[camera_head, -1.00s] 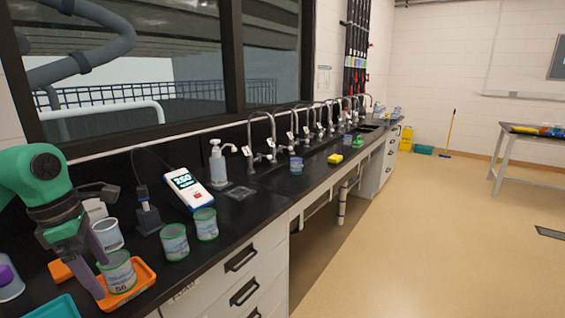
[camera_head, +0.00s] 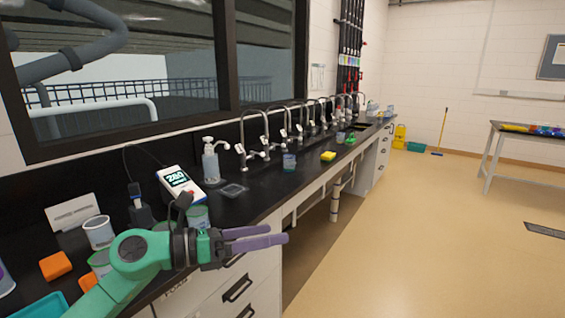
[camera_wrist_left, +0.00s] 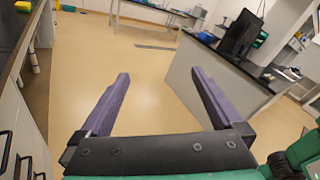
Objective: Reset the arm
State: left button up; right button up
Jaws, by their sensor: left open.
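My left gripper (camera_head: 262,238) is in front of the black bench (camera_head: 255,206), over the drawer fronts and the floor edge, with its fingers pointing right. It is open and empty, and the left wrist view shows its two purple fingers (camera_wrist_left: 160,105) apart with bare floor between them. My green left forearm hides part of the bench's near end. A green-rimmed cup (camera_head: 100,262) shows partly behind the arm, and another cup (camera_head: 198,215) is partly hidden behind the wrist. My right gripper is in neither view.
A white meter (camera_head: 180,184), a pump bottle (camera_head: 210,163) and several taps (camera_head: 243,148) line the bench. A white cup (camera_head: 98,232) and an orange block (camera_head: 55,265) sit at left. The floor (camera_head: 420,240) is open; a grey island (camera_wrist_left: 205,85) stands beyond in the wrist view.

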pick_arm(q)
jog(key=w+a+f+n+t+y, duration=0.1)
jog(key=w+a+n+t+y, duration=0.2)
jog(key=n, duration=0.6)
jog(key=a+n+t+y, duration=0.35)
jog(key=n+t, duration=0.25)
jog(key=n, duration=0.2)
jog(key=w+a+f+n+t+y, duration=0.1)
jog(key=w+a+n+t+y, duration=0.2)
jog(key=n, duration=0.6)
jog(key=s+a+f+n+g+y, duration=0.2)
jog(key=a+f+n+y, duration=0.15)
jog(key=f+n, duration=0.2)
jog(key=s+a+f+n+g+y, duration=0.1)
jog(key=s+a+f+n+y, duration=0.1)
jog(key=a+f+n, duration=0.4)
jog(key=s+f+n+g, duration=0.5)
jog(key=s+f+g, duration=0.7)
jog(key=s+f, duration=0.95)
notch_tip(320, 180, down, 22)
jog(key=s+g, duration=0.1)
jog(key=s, duration=0.2)
jog(key=s+a+f+g, duration=0.1)
jog(key=s+a+f, duration=0.2)
jog(key=s+f, duration=1)
jog(key=s, duration=0.3)
jog(key=shift+a+f+g, duration=0.15)
jog(key=shift+f+g, duration=0.15)
